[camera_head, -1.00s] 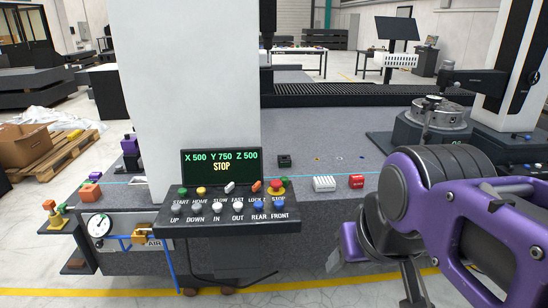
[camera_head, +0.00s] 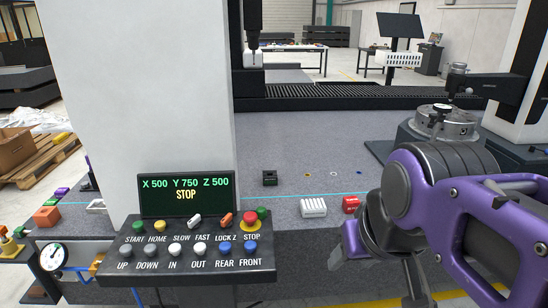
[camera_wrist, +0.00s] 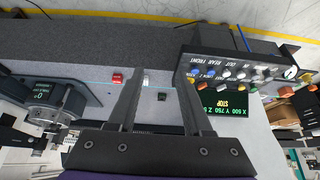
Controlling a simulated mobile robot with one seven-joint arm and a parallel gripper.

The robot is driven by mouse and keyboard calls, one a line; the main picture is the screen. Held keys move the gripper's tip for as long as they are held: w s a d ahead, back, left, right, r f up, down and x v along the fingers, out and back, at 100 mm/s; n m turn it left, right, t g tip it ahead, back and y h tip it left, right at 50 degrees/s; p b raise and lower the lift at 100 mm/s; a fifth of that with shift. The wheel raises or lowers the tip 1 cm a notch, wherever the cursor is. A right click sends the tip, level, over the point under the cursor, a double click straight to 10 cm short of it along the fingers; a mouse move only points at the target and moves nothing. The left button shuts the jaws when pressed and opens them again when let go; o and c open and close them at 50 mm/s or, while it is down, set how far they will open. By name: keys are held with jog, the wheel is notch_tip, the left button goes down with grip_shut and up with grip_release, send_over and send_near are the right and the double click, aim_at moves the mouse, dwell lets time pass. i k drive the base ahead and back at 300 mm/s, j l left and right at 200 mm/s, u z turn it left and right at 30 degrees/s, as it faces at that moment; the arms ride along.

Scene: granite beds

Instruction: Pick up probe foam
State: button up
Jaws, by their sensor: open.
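A small black block (camera_head: 270,178) with a recess in its top sits on the grey granite bed, behind the white ribbed block. It may be the probe foam; I cannot tell for sure. In the wrist view the black block (camera_wrist: 162,97) appears between my fingers in the picture, well beyond them. My gripper (camera_wrist: 160,70) is open and empty, its two dark fingers spread apart. In the head view my purple arm fills the right side, in front of the bed's front edge.
The control panel (camera_head: 200,265) with buttons and a STOP display stands at the bed's front, before a wide white column (camera_head: 150,100). A white ribbed block (camera_head: 313,207) and a red block (camera_head: 350,204) lie near the front edge. A round fixture (camera_head: 442,122) stands back right.

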aim_at(310, 208)
jog(key=i+l, duration=0.6)
jog(key=i, duration=0.2)
